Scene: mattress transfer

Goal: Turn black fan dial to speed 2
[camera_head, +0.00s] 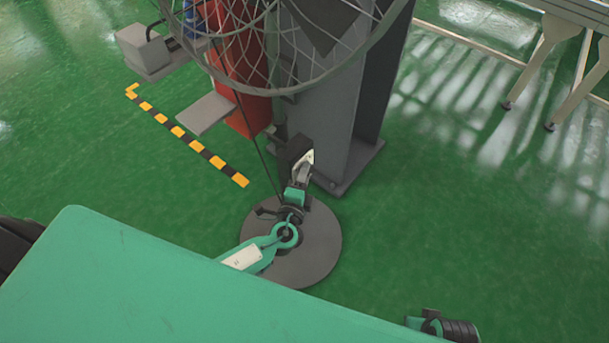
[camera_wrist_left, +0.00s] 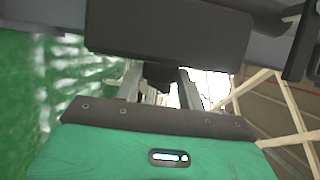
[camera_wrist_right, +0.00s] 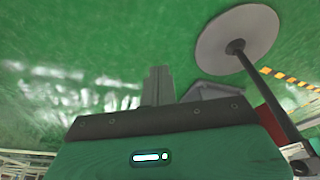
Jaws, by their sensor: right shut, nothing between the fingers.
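The fan's black control box (camera_head: 296,152) with a white panel sits low in front of the grey column in the head view. In the left wrist view the box (camera_wrist_left: 168,32) spans the top, and a dark dial (camera_wrist_left: 160,76) sticks out below it. My left gripper (camera_head: 302,172) is at the box; its fingers (camera_wrist_left: 160,84) lie on both sides of the dial and seem closed on it. The dial's pointer and speed marks cannot be read. My right gripper (camera_wrist_right: 158,85) is shut and empty, away from the fan, over the green floor.
The fan's wire cage (camera_head: 290,50) is at the top and its round base (camera_head: 322,245) stands on the floor. A grey column (camera_head: 335,100) and a red post (camera_head: 240,85) stand behind. A yellow-black floor stripe (camera_head: 190,138) lies left.

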